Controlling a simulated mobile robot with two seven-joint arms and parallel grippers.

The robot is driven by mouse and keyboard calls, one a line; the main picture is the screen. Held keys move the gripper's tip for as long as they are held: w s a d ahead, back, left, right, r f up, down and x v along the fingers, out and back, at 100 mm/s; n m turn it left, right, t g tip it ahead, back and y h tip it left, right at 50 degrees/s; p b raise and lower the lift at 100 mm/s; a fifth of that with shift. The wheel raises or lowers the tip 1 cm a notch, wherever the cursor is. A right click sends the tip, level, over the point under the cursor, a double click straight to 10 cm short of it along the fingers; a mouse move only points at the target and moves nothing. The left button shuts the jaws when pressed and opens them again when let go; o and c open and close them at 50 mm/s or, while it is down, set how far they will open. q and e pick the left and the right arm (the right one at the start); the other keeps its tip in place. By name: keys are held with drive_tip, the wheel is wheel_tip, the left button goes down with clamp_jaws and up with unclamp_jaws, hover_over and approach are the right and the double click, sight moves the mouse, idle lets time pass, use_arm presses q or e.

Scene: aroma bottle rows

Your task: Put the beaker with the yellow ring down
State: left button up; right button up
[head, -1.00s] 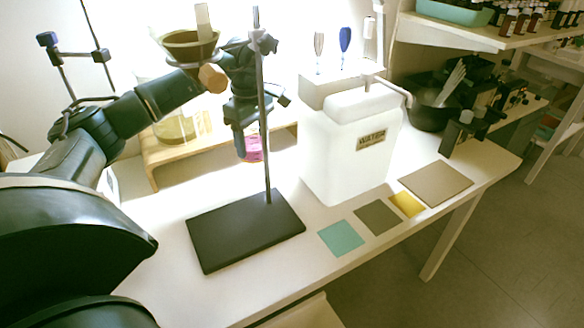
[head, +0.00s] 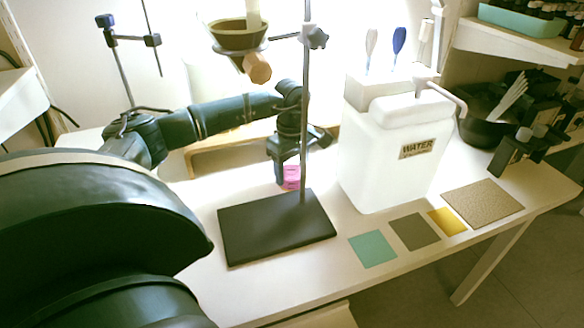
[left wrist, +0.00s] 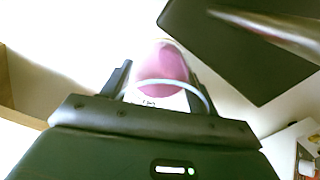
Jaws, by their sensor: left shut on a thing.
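My left gripper (head: 289,181) is shut on a small clear beaker with pink contents (head: 292,174), low behind the retort stand's rod. In the left wrist view the beaker (left wrist: 162,68) sits between the fingers, with a pale curved band across its front. I cannot make out a yellow ring on it. Whether its base touches the table is hidden. My right gripper is not in view.
The retort stand's black base (head: 275,228) and rod are just in front of the gripper. A white water container (head: 392,150) stands to the right. Teal (head: 373,249), olive (head: 414,231) and yellow (head: 447,221) squares lie near the front edge, beside a tan board (head: 483,203).

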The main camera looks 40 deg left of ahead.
use_arm(q)
drive_tip(key=shift+r, duration=0.1)
drive_tip(key=o, duration=1.1)
